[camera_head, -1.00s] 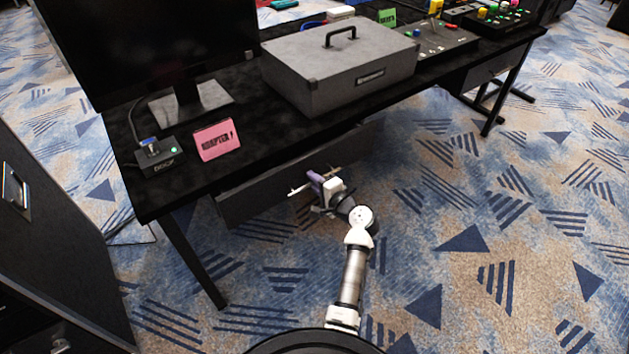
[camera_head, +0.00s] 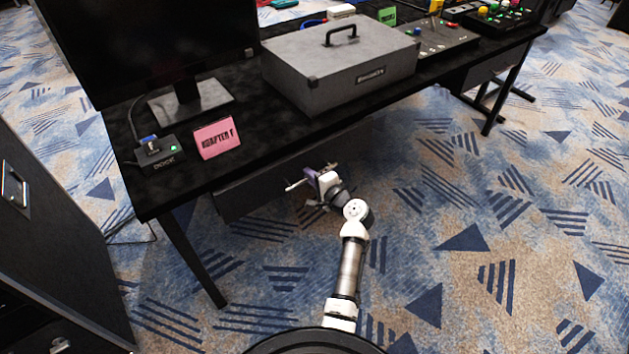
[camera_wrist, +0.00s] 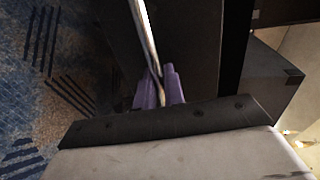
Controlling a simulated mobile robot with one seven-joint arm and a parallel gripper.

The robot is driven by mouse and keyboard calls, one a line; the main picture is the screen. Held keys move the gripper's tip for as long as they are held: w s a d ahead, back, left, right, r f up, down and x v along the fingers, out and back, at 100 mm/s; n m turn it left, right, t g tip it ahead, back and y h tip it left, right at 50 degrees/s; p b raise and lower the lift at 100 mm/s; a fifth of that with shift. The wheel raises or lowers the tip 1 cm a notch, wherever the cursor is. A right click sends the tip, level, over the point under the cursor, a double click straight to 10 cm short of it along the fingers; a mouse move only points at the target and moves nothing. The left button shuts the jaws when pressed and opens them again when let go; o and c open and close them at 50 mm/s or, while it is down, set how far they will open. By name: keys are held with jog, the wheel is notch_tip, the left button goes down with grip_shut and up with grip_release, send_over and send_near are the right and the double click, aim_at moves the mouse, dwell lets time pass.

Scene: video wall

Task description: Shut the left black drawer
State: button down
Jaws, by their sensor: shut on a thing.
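The left black drawer (camera_head: 252,189) is under the front edge of the black desk. Its dark front still shows a little way out below the desktop. My gripper (camera_head: 312,178) is at the drawer front, near its middle, by the light bar handle (camera_head: 296,185). In the wrist view my purple fingers (camera_wrist: 160,90) are shut on the metal handle (camera_wrist: 145,32), one on each side. The dark drawer front (camera_wrist: 190,50) lies close behind it. The drawer's inside is hidden in both views.
The desktop (camera_head: 245,110) carries a monitor (camera_head: 165,40), a pink label card (camera_head: 217,137), a small black box (camera_head: 158,155) and a grey case (camera_head: 340,65). A desk leg (camera_head: 193,262) stands left of the drawer. A dark cabinet (camera_head: 60,240) is at far left. Carpet at right is clear.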

jog(key=shift+w+a+r, duration=0.1)
jog(key=shift+w+a, duration=0.65)
jog(key=shift+w, duration=0.3)
jog(key=c, duration=1.6)
grip_release()
jog(key=shift+a, duration=0.1)
jog(key=shift+c, duration=0.2)
jog(key=b+v, duration=0.1)
jog(key=v, duration=1.2)
jog(key=shift+s+d, duration=0.25)
jog(key=shift+d, duration=0.1)
